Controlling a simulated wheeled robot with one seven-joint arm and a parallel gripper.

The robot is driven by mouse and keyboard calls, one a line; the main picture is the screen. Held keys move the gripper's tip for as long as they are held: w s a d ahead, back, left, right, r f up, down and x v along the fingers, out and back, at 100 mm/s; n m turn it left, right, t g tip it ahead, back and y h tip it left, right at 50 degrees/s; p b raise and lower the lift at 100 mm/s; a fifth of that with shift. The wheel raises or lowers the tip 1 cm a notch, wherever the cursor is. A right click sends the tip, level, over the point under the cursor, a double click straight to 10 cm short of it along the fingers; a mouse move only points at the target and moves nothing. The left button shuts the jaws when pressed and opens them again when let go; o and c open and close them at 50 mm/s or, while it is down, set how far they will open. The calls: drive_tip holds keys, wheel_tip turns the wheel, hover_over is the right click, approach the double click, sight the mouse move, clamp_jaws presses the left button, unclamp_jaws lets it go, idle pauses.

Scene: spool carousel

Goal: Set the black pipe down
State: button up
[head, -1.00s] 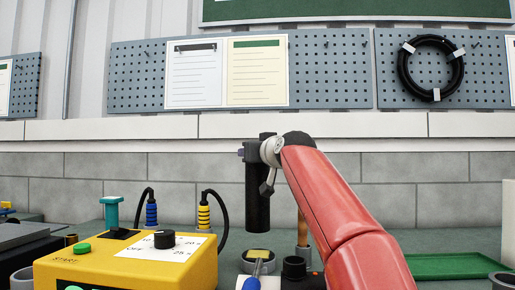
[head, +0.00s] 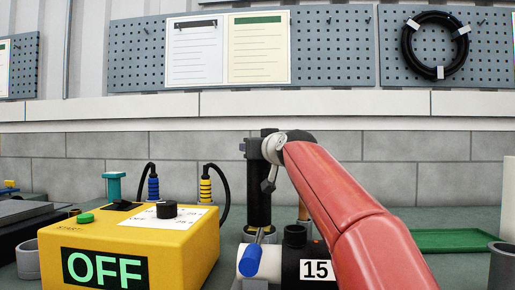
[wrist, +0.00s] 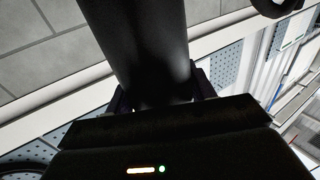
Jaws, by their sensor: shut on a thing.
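The black pipe (head: 259,203) hangs upright over the bench, behind a white and black piece marked 15. My gripper (head: 258,149) is shut on its upper part. The pipe's lower end is close to the small fittings behind that piece, and I cannot tell whether it touches anything. In the wrist view the pipe (wrist: 140,42) fills the upper middle, between the fingers of my gripper (wrist: 158,98).
A yellow box (head: 180,240) reading OFF stands left of the pipe, with blue and yellow cable plugs behind it. The white and black piece marked 15 (head: 317,258) with a blue knob (head: 249,260) is in front. A green tray (head: 455,240) lies right.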

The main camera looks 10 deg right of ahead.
drive_tip(key=shift+f+b, duration=0.5)
drive_tip(key=shift+b, duration=0.05)
drive_tip(key=o, duration=1.6)
drive_tip(key=s+b, duration=0.1)
drive_tip(key=s, duration=0.1)
drive_tip(key=s+b, duration=0.1)
drive_tip(key=s, duration=0.2)
drive_tip(key=s+d+b, duration=0.1)
drive_tip(key=s, duration=0.1)
drive_tip(key=shift+s+d+b, duration=0.1)
drive_tip(key=shift+s+b, duration=0.3)
